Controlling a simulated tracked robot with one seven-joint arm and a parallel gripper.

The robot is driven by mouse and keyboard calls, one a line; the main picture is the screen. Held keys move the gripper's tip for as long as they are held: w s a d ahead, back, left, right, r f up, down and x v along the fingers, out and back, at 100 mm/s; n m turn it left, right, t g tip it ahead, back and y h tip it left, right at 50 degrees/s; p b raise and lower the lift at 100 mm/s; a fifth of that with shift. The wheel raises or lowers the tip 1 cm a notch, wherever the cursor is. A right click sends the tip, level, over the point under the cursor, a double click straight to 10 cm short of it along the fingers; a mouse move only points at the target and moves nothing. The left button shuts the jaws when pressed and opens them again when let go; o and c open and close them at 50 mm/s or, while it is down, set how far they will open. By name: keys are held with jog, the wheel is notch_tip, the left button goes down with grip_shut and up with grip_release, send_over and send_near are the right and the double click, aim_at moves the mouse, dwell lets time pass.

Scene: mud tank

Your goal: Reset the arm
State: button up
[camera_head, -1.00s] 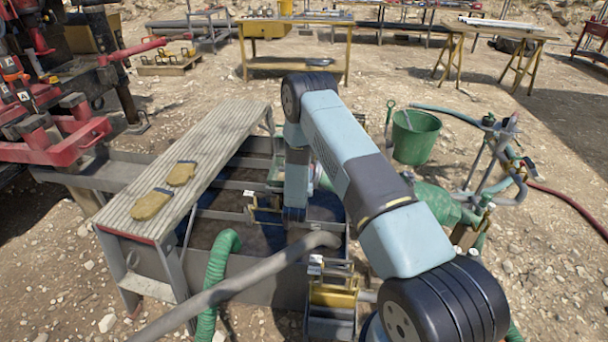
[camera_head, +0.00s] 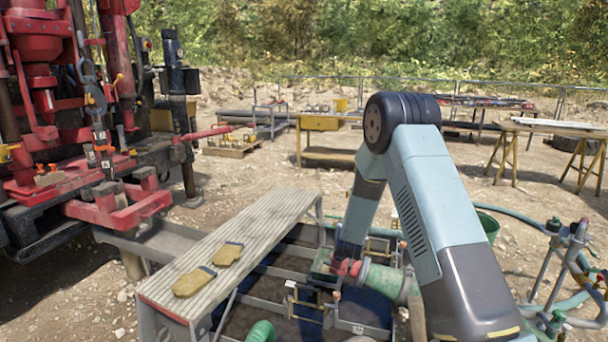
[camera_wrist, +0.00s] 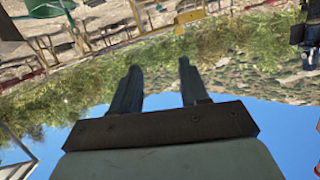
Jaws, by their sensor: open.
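My arm stands bent in the right half of the head view, its elbow high and its far part slanting down over the mud tank (camera_head: 265,296). I cannot make out the fingers in the head view. In the wrist view my gripper (camera_wrist: 160,70) is open, with two dark fingers apart and nothing between them. Behind them the wrist view shows bushes, ground and sky upside down, so the wrist camera is inverted.
A ribbed walkway (camera_head: 235,240) with yellow gloves (camera_head: 195,281) runs along the tank. A red drill rig (camera_head: 115,205) stands at left. A green bucket (camera_head: 487,228) and hoses lie at right. A yellow-legged table (camera_head: 595,133) stands behind. Open gravel lies between.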

jog(key=s+d+r+n+g+y, duration=0.1)
jog(key=s+r+g+y, duration=0.1)
jog(key=s+r, duration=0.85)
jog(key=s+r+n+g+y, duration=0.15)
jog(key=s+r, duration=0.55)
jog(key=r, duration=0.7)
jog(key=s+d+r+g, duration=0.1)
jog(key=s+r+g, duration=0.1)
jog(key=s, duration=1)
jog(key=s+d+r+g, duration=0.1)
jog(key=s+d+r, duration=0.1)
jog(key=s, duration=1)
jog(key=s+d+r+g, duration=0.2)
jog(key=s, duration=1)
jog(key=shift+d+n+g+h, duration=0.2)
jog(key=shift+n+g+h, duration=0.15)
jog(key=shift+n+h, duration=0.1)
jog(key=shift+s+r, duration=0.1)
